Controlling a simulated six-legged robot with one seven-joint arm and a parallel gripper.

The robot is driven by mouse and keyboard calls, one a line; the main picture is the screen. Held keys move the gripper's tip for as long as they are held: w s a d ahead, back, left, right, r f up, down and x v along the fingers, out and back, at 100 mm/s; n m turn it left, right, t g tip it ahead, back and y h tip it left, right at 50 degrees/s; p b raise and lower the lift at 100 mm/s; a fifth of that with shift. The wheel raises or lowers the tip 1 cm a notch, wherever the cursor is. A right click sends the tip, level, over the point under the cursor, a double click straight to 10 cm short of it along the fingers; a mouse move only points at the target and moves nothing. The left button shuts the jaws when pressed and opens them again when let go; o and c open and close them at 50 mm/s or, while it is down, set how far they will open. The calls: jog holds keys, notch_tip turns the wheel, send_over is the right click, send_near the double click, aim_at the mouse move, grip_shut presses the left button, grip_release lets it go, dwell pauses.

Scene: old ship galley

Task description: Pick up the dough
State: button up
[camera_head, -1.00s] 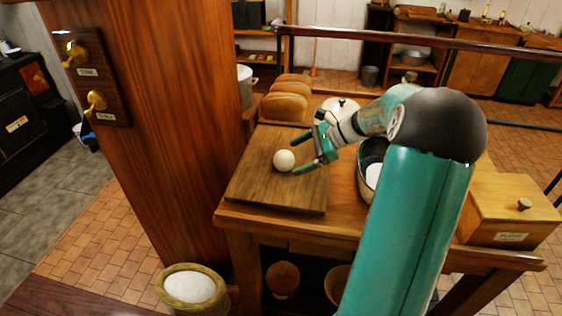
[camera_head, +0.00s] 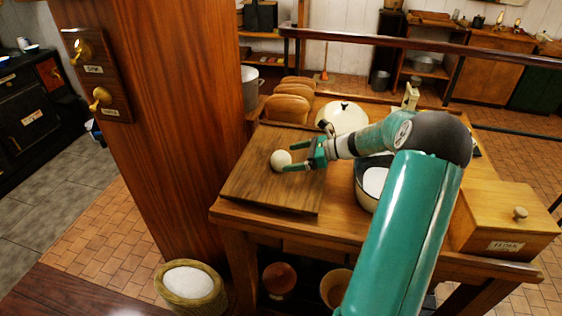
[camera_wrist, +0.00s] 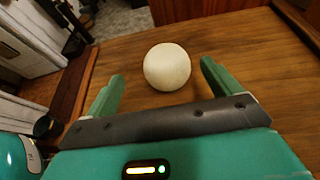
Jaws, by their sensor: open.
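The dough (camera_head: 280,160) is a pale round ball on the wooden board (camera_head: 254,190), which lies on the table. It also shows in the wrist view (camera_wrist: 167,67), just ahead of my fingertips and between their lines. My gripper (camera_head: 289,158) is open and low over the board, with its green fingers pointing left toward the dough. In the wrist view the two fingers (camera_wrist: 160,78) stand apart, one on each side, with the near side of the dough reaching the gap. I cannot tell whether either finger touches it.
Bread loaves (camera_head: 287,109) and a cream lid (camera_head: 342,117) stand behind the board. A pot with white contents (camera_head: 374,180) is right of it, beneath my arm. A wooden box (camera_head: 505,220) sits at the table's right. A wooden pillar (camera_head: 160,130) rises close on the left.

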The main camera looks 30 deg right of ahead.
aim_at(276, 159)
jog(key=x, duration=0.7)
jog(key=shift+w+d+f, duration=0.2)
jog(key=shift+w+d, duration=0.05)
jog(key=shift+d, duration=0.05)
jog(key=c, duration=1)
jog(key=shift+c, duration=0.7)
jog(key=shift+r, duration=0.15)
